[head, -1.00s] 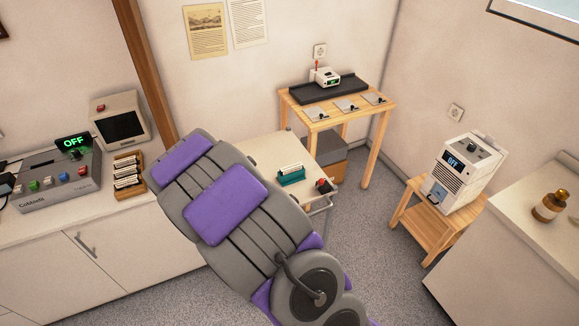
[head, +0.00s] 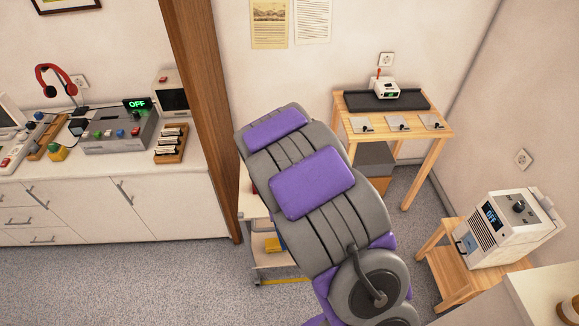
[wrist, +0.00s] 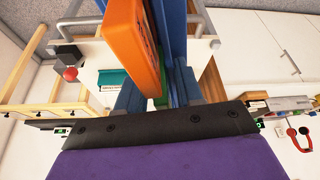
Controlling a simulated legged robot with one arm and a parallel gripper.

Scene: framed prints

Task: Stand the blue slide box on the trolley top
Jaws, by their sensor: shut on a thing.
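The blue slide box (wrist: 173,28) shows as a tall blue slab at the top middle of the wrist view, between my gripper's fingers (wrist: 159,88). My gripper is shut on it. An orange slab with dark marks (wrist: 133,40) lies along its left side, and a bit of green shows below; I cannot tell whether these belong to the box. The white trolley top (wrist: 98,50) is behind in the wrist view, which is upside down. In the head view my arm covers most of the trolley (head: 252,207) and hides my gripper and the box.
A teal box (wrist: 114,78) and a red knob (wrist: 70,73) are at the trolley top. A wooden table (head: 425,133) stands behind. A white machine (head: 505,230) sits on a wooden stool at right. A white counter (head: 100,185) runs along the left; the floor before it is clear.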

